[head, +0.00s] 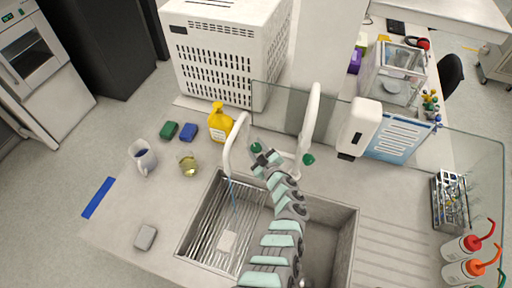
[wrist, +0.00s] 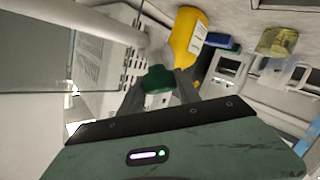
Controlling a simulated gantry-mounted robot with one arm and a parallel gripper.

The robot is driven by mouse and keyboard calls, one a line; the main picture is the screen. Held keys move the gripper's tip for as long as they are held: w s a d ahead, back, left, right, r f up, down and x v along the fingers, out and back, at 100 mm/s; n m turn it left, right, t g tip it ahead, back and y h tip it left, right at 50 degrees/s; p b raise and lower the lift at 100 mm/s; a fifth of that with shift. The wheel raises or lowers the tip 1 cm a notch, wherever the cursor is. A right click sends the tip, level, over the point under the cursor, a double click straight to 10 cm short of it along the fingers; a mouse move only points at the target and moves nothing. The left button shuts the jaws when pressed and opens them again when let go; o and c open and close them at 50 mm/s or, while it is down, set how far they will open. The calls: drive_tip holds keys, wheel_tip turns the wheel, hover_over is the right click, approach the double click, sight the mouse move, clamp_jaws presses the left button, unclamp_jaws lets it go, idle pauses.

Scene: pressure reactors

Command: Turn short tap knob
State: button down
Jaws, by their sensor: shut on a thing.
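The short tap (head: 236,135) is a white curved spout at the back edge of the sink, with a green knob (head: 256,147) on its right side. My gripper (head: 262,155) reaches over the sink to this knob. In the wrist view the green knob (wrist: 158,77) sits between my two dark fingers, which are shut on it. My arm covers part of the tap's base. A thin bluish stream (head: 233,195) hangs below the short spout, over the ribbed sink floor. The taller white tap (head: 312,110) stands to the right with its own green knob (head: 308,159).
A yellow bottle (head: 219,124) stands close left of the short tap. A beaker of yellowish liquid (head: 188,166), a jug (head: 142,157) and green and blue sponges are on the left counter. A glass screen (head: 275,105) stands behind the taps. The sink (head: 340,240) lies below my arm.

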drive_tip(key=shift+f, duration=0.15)
drive_tip(key=c, duration=1.1)
unclamp_jaws()
drive_tip(key=shift+c, duration=0.2)
drive_tip(key=shift+s+d+r+p, duration=0.3)
drive_tip(key=shift+s+r+p, duration=0.05)
drive_tip(key=shift+s+p, duration=0.2)
drive_tip(key=p+v, duration=0.1)
drive_tip(key=v, duration=0.8)
drive_tip(key=shift+s+p, duration=0.2)
drive_tip(key=shift+p, duration=0.2)
